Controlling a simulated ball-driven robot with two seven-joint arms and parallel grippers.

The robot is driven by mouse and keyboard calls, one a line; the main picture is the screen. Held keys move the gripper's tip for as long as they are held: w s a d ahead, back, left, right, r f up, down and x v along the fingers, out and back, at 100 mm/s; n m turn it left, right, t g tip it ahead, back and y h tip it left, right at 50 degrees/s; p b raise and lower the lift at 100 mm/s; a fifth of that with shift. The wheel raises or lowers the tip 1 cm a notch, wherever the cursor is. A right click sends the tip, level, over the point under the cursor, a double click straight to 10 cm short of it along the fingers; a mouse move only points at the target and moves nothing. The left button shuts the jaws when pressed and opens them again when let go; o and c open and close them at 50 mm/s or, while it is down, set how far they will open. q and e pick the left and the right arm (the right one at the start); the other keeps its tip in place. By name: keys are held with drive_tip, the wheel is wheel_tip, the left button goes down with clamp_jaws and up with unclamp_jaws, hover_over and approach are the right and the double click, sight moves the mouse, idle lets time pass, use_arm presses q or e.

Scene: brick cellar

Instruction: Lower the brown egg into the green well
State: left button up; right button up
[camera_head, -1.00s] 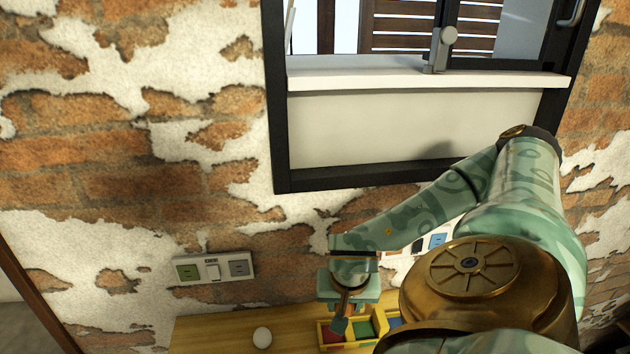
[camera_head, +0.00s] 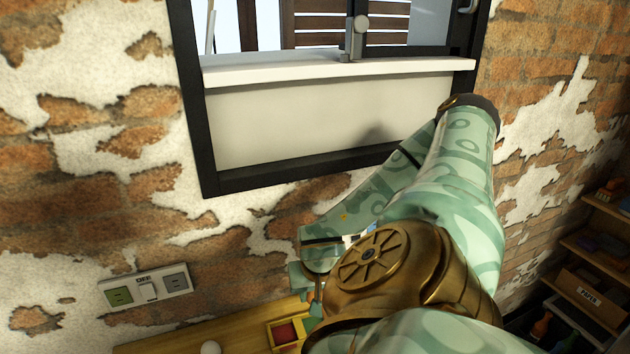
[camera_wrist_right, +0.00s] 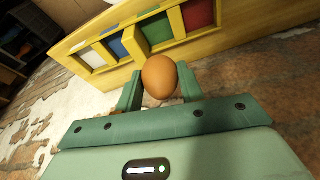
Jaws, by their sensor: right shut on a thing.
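The brown egg (camera_wrist_right: 159,76) is held between the two green fingers of my right gripper (camera_wrist_right: 159,88) in the right wrist view. A yellow tray (camera_wrist_right: 222,38) lies beyond it, with white, blue, green and red wells. The green well (camera_wrist_right: 160,28) appears just past the egg; the egg looks outside it, but the gap is hard to judge. In the head view, my right gripper is mostly hidden behind my arm. The tray's corner with the red well (camera_head: 286,333) shows below it. The green well is hidden there. My left gripper is in no view.
A white egg (camera_head: 210,348) sits left of the tray on the wooden surface (camera_head: 165,341), cut by the picture's edge. A brick wall with a switch panel (camera_head: 146,289) and a window (camera_head: 330,90) rises behind. Shelves (camera_head: 598,245) stand at the right.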

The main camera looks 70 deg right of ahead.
drive_tip(key=shift+f, duration=0.1)
drive_tip(key=shift+f+b, duration=2.45)
drive_tip(key=shift+f, duration=0.1)
drive_tip(key=o, duration=0.7)
drive_tip(key=shift+r, duration=0.1)
drive_tip(key=p+v, duration=1.2)
drive_tip(key=v, duration=0.4)
drive_tip(key=shift+r, duration=0.15)
